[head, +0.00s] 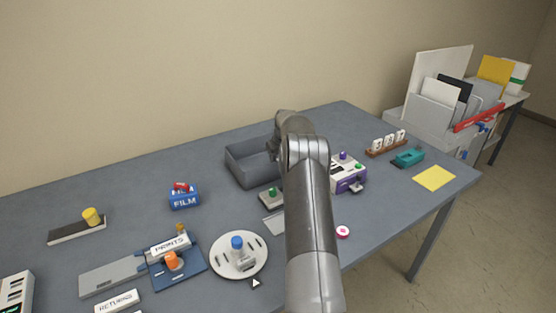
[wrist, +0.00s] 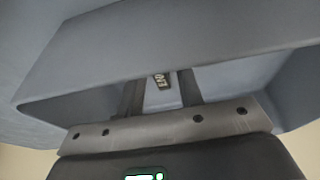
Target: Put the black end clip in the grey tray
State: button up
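The grey tray (head: 241,171) stands toward the back of the table, partly hidden by my arm. Its grey wall (wrist: 100,57) crosses the wrist view. A small black piece with pale "END" lettering, the black end clip (wrist: 161,82), shows within the tray, partly cut off by the wall's edge. My gripper (wrist: 161,90) reaches into the tray. Its two fingers stand apart on either side of the clip, with a gap visible on both sides. The fingertips are hidden behind the wall's edge. In the head view my gripper and the clip are hidden behind my arm.
A round white plate (head: 221,269) holds a blue-topped piece and small dark pieces. A blue FILM box (head: 184,200), a purple and white device (head: 347,178), a teal tool (head: 408,158) and a yellow sheet (head: 435,177) are nearby. The table's back left is clear.

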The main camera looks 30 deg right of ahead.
jog(key=shift+r, duration=0.1)
jog(key=v, duration=1.2)
jog(key=s+a+r, duration=0.5)
jog(key=a+r, duration=0.2)
jog(key=a, duration=0.2)
jog(key=s+a+r, duration=0.4)
jog(key=a+r, duration=0.4)
jog(key=a, duration=0.1)
jog(key=s+a+r+t, duration=0.1)
jog(key=s+a, duration=0.7)
jog(key=s, duration=0.4)
jog(key=s+a+r+t, duration=0.1)
jog(key=s+a+r, duration=0.1)
jog(key=s+a, duration=0.75)
jog(key=s+f, duration=0.3)
jog(key=s, duration=0.4)
jog(key=s+a+f, duration=0.1)
jog(key=s+f, duration=0.2)
jog(key=s, duration=0.4)
jog(key=shift+s+a+f, duration=0.15)
jog(key=shift+s, duration=0.2)
